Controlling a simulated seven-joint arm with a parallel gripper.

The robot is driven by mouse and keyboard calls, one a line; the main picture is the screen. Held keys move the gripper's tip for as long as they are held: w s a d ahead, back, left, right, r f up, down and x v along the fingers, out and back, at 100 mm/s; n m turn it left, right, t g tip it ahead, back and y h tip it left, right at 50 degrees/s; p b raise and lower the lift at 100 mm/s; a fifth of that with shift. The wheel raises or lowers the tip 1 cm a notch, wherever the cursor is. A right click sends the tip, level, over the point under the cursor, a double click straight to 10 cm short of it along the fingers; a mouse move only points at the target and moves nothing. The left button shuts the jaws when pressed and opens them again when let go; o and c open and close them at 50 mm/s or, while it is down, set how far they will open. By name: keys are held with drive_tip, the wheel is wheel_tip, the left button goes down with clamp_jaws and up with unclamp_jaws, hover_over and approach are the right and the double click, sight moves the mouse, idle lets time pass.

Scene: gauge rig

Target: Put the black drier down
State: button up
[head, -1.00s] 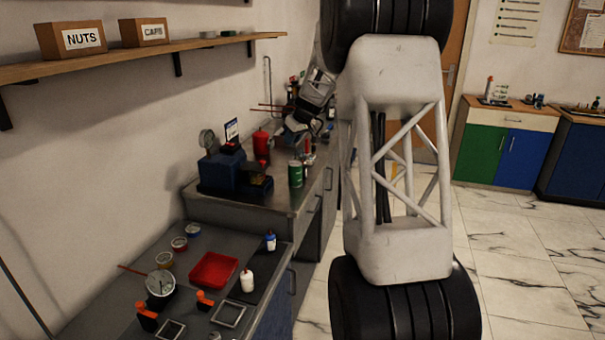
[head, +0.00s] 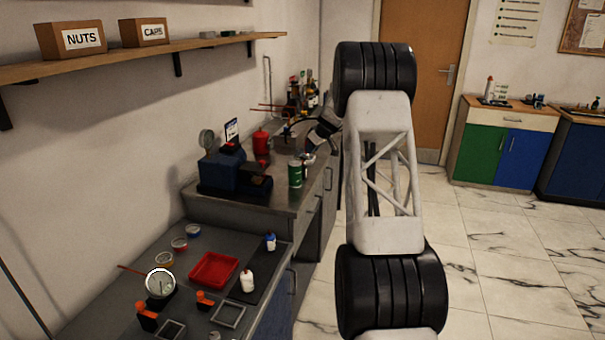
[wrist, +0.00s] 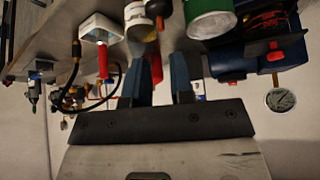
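My gripper (wrist: 165,62) shows in the wrist view with its two dark fingers a short way apart. I see nothing held between them. A small black piece (wrist: 159,9) stands beyond the fingertips, beside a white cylinder (wrist: 140,22); I cannot tell whether it is the black drier. No other thing in view is clearly the drier. In the head view my arm reaches over the far bench (head: 265,205), and its end is small and partly hidden near the green can (head: 295,174).
The green can also shows in the wrist view (wrist: 210,20), close to the fingers. A blue machine (head: 222,170) stands left of it. A white piece with a red handle (wrist: 103,62) and a black hose (wrist: 117,75) are on the other side. A red tray (head: 214,269) sits on the near bench.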

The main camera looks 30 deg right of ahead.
sight(304, 166)
drive_tip(key=shift+f, duration=0.1)
drive_tip(key=shift+x, duration=1.2)
drive_tip(key=shift+x, duration=2.6)
clamp_jaws()
